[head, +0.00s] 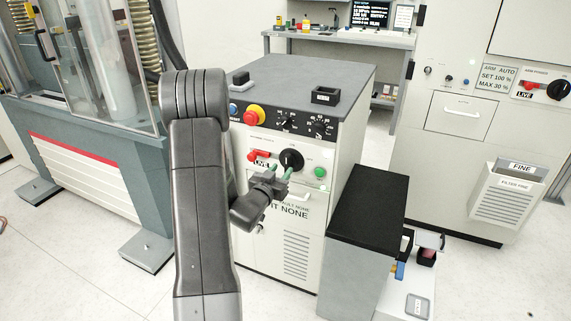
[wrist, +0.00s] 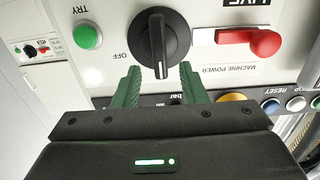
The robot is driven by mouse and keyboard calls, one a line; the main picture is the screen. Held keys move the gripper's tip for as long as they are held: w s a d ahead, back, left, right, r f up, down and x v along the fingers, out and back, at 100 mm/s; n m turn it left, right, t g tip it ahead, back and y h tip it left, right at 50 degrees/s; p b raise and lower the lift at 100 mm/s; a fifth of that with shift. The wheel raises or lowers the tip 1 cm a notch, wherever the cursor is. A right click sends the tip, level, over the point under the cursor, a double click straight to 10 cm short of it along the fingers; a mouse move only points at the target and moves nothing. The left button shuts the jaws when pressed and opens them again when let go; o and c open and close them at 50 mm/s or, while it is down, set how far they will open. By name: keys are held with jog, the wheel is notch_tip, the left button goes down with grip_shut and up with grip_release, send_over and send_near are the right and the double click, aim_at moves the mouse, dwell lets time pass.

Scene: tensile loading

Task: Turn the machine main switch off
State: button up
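The machine main switch is a round black rotary knob (head: 291,160) on the cream cabinet's front panel. It also shows in the wrist view (wrist: 163,42), where the picture is upside down. A white line on its grip runs nearly up and down there, and "OFF" is printed to its left, off the line. My gripper (head: 280,171) has green fingers and is open and empty in the wrist view (wrist: 158,70). Its fingertips straddle the knob's near end in the picture; no contact is clear.
A red handle (wrist: 264,43) by the "LIVE" label and a green TRY button (wrist: 87,36) flank the knob closely. A red emergency button (head: 254,116) is above. A dark-topped grey stand (head: 365,205) is right of the cabinet. Another cabinet (head: 470,130) has a similar switch.

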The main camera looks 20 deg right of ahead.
aim_at(286, 164)
jog(key=shift+x, duration=2.15)
jog(key=shift+c, duration=0.5)
grip_shut()
